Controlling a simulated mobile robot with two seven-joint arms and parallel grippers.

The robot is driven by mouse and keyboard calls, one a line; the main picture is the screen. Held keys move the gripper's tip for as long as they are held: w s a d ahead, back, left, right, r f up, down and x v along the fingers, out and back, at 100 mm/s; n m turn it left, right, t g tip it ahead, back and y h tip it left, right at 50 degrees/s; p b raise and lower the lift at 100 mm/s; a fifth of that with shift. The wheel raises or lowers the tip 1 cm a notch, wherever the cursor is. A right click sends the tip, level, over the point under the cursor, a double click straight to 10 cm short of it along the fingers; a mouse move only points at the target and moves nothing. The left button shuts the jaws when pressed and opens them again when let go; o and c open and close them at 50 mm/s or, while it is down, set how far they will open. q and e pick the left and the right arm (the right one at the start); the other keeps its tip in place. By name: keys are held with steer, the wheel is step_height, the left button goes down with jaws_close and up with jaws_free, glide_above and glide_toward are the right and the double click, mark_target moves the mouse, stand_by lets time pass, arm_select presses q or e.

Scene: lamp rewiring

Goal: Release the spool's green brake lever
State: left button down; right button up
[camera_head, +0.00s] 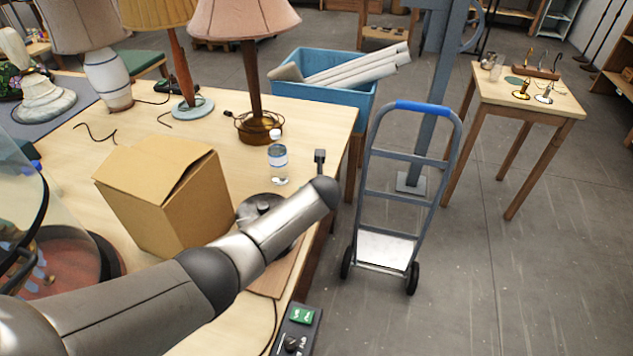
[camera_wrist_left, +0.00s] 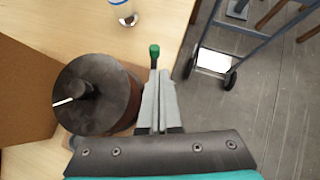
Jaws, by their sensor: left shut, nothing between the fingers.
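The spool (camera_wrist_left: 97,95) is a dark, round drum with a central hub, at the left in the left wrist view. In the head view its dark top (camera_head: 258,204) shows partly behind my left arm. The brake lever's green knob (camera_wrist_left: 154,50) stands on a short dark stalk to the right of the spool. My left gripper (camera_wrist_left: 158,80) is shut and empty, its fingertips just below the knob in the picture. I cannot tell whether they touch the lever. My right gripper is not in view.
A cardboard box (camera_head: 165,195) stands left of the spool, and a water bottle (camera_head: 278,163) stands behind it. A small dark upright thing (camera_head: 320,157) is near the table's right edge. A hand truck (camera_head: 400,190) stands on the floor beyond. A control box (camera_head: 297,330) is at the front.

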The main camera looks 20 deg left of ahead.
arm_select(q)
steer(key=r, duration=0.2)
steer(key=s+d+r+p, duration=0.1)
steer(key=shift+s, duration=0.1)
stand_by(0.5)
